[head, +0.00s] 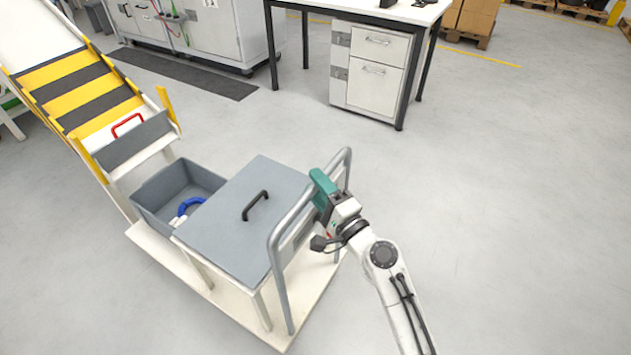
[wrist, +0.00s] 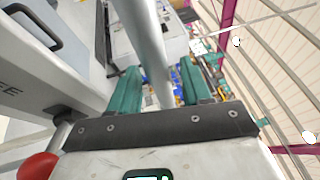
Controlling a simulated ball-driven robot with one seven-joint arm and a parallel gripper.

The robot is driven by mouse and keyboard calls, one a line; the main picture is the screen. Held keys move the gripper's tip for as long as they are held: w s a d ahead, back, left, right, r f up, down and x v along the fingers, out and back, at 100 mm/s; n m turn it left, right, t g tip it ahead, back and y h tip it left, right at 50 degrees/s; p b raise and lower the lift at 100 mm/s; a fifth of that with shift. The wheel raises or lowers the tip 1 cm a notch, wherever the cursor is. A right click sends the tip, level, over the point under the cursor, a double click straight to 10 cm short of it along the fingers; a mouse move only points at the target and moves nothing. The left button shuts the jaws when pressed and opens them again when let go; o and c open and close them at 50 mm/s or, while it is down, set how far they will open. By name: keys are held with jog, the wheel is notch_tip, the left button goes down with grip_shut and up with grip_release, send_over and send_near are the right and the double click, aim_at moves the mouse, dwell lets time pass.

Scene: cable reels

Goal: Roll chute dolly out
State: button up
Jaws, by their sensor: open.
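The dolly (head: 225,290) is a pale low platform under the end of the chute (head: 75,85), which has yellow and dark stripes. It carries an open grey bin (head: 150,205) with a blue coil (head: 188,207) inside, and a grey lid panel (head: 240,190) with a black handle. A grey tubular push handle (head: 282,255) stands at its right end. My gripper (head: 322,185) is at the handle's upper bar. In the wrist view my gripper (wrist: 158,88) is open, with the grey bar (wrist: 150,45) running between its teal fingers. Whether they touch it I cannot tell.
A table with a drawer cabinet (head: 370,65) stands behind the dolly. Grey cabinets (head: 205,30) and a dark mat (head: 180,73) are at the back left. The floor (head: 510,200) right of the dolly is clear. Boxes on a pallet (head: 470,20) are far back.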

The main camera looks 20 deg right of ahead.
jog(key=shift+w+a, duration=0.1)
jog(key=shift+w, duration=0.35)
grip_shut()
dwell(0.4)
